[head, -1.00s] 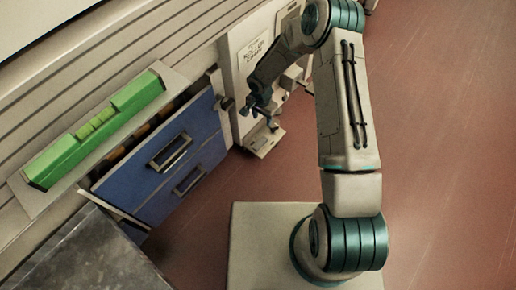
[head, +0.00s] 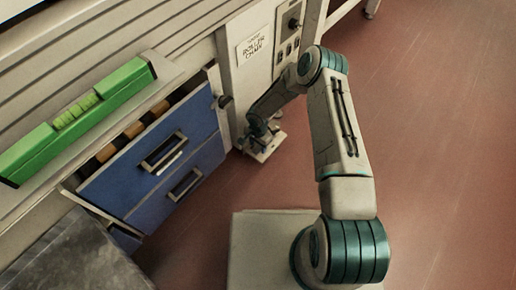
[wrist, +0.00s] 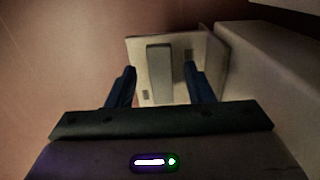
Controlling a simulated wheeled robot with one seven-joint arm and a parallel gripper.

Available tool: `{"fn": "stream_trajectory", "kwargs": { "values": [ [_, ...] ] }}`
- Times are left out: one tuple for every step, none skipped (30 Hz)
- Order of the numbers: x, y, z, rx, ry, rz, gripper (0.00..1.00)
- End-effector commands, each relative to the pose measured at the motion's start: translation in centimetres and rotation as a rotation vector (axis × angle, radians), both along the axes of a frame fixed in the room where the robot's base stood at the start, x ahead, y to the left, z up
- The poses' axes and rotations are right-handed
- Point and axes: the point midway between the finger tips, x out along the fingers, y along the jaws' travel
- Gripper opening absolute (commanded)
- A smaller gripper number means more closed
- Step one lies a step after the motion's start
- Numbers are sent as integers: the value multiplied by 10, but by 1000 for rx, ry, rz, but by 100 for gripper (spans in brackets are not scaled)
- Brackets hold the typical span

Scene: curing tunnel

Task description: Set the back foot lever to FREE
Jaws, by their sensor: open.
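The foot lever (wrist: 158,75) is a pale grey bar on a light base plate (wrist: 212,75) in the wrist view. My gripper (wrist: 160,70) is open, with one dark finger on each side of the bar. I cannot tell whether the fingers touch it. Small dark marks sit on the plate by the bar, too small to read, so the lever's setting cannot be told. In the head view the base plate (head: 262,155) is low beside the white cabinet, and my gripper (head: 258,135) is over it, hiding the lever.
A white cabinet (head: 250,75) labelled "ROLLER CHAIN" stands behind the plate. To its left are blue drawers (head: 165,160), the upper one partly open, and a green bar-shaped object (head: 80,115) on a ledge. A grey surface (head: 75,260) is at lower left. Red floor to the right is clear.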

Motion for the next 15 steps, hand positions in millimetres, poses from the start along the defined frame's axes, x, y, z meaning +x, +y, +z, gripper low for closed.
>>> {"fn": "stream_trajectory", "kwargs": {
  "values": [
    [0,0,-7,1,1,0,47],
    [0,0,-9,0,0,0,47],
    [0,0,-11,0,0,-1,47],
    [0,0,-12,1,-1,-1,47],
    [0,0,-13,1,-1,-1,47],
    [0,0,-13,1,-1,-1,47],
    [0,0,-14,1,-1,-1,47],
    [0,0,-14,1,-1,-1,47],
    [0,0,-14,0,-1,-1,47],
    [0,0,-13,0,-1,-1,47],
    [0,0,-13,1,-1,-1,47],
    [0,0,-13,1,-1,-1,47],
    [0,0,-13,0,0,-1,47],
    [0,0,-13,0,0,-1,44],
    [0,0,-13,0,0,0,33]
  ]
}}
